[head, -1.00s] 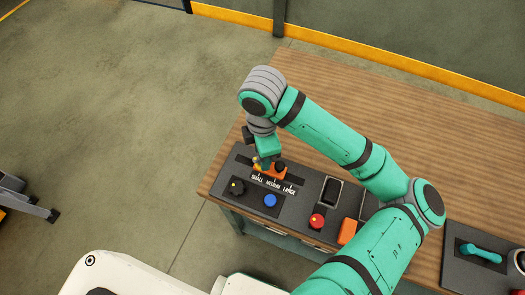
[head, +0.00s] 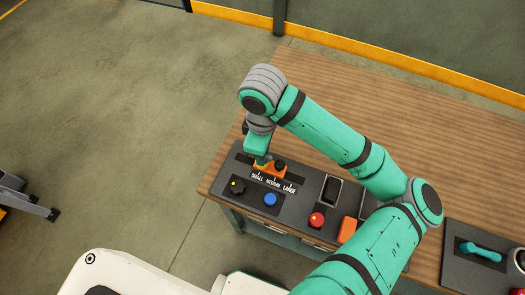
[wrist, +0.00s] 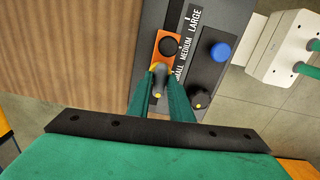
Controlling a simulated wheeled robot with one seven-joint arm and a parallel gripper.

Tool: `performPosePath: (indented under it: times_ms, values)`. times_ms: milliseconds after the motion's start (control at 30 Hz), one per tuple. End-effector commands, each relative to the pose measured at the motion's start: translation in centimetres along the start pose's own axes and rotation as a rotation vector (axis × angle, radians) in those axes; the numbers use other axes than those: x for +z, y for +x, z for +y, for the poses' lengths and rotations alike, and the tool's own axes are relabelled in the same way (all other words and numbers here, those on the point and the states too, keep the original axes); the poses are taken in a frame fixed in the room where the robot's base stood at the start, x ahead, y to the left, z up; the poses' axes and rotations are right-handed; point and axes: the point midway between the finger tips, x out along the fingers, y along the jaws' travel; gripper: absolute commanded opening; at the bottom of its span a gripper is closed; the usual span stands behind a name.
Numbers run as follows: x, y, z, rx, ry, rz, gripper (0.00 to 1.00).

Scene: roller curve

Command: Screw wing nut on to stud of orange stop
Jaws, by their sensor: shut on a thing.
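The orange stop (head: 272,172) sits in the slot of the dark panel, near the "SMALL" label. In the wrist view the orange stop (wrist: 162,38) carries a round black knob (wrist: 168,46) on its far part. The wing nut (wrist: 159,80) shows as a small grey piece with yellow bits, over the near end of the stop. My gripper (wrist: 158,92) is shut on the wing nut, with one green finger on each side. The stud is hidden beneath the nut, so I cannot tell how far the thread is engaged. In the head view my gripper (head: 262,161) points down at the stop.
A black knob (head: 237,186) with a yellow dot and a blue button (head: 270,200) lie near the stop. A red button (head: 317,220), an orange block (head: 347,231) and a dark tray (head: 331,191) are further right. The wooden tabletop (head: 330,110) behind is clear.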

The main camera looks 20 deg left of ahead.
Motion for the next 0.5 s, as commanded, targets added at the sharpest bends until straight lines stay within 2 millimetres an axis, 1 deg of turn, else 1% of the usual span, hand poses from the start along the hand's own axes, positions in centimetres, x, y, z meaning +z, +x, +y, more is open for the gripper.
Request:
performPosePath:
  times_ms: [100,400,500]
  values:
    - [0.01,-0.03,0.04,0.001,0.047,0.0,0.0]
    - [0.01,-0.05,0.06,0.002,0.058,0.001,0.0]
    - [0.01,-0.05,0.06,0.002,0.122,0.001,0.0]
